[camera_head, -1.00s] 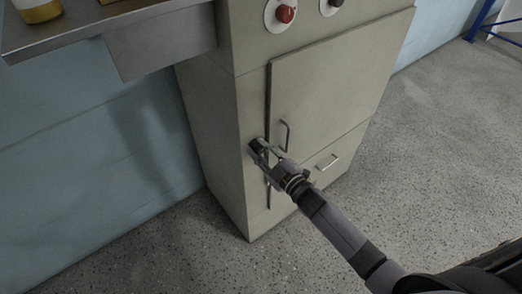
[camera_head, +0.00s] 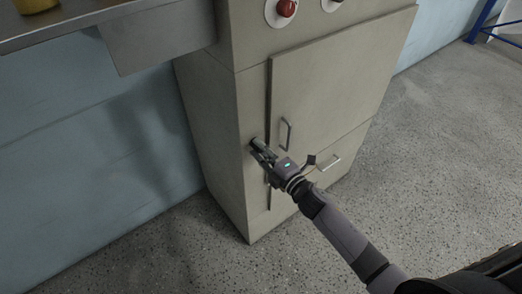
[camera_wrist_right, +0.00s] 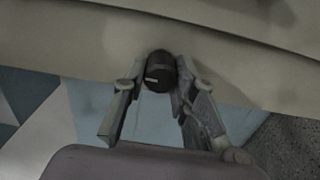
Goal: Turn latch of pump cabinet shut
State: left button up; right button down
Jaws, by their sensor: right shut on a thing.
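The pump cabinet (camera_head: 212,135) is a beige box with a door (camera_head: 335,85) that looks flush in its front. The latch is a dark round knob (camera_head: 257,143) on the front strip, left of the door's edge. In the right wrist view the black knob (camera_wrist_right: 159,71) has a short white mark and sits between the fingertips. My right gripper (camera_head: 260,152) is shut on the latch knob, reaching in from the lower right; it also shows in the right wrist view (camera_wrist_right: 158,78). The fingers partly hide the knob in the head view. My left gripper is out of view.
A door handle (camera_head: 286,135) stands out just right of the gripper, and a lower handle (camera_head: 329,163) is further right. A red knob (camera_head: 287,8) is above. A metal bench (camera_head: 100,18) juts out at the upper left. The speckled floor (camera_head: 440,150) is clear at right.

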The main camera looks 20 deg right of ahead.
dwell(0.4)
jog(key=c, duration=1.3)
grip_release()
jog(key=v, duration=1.2)
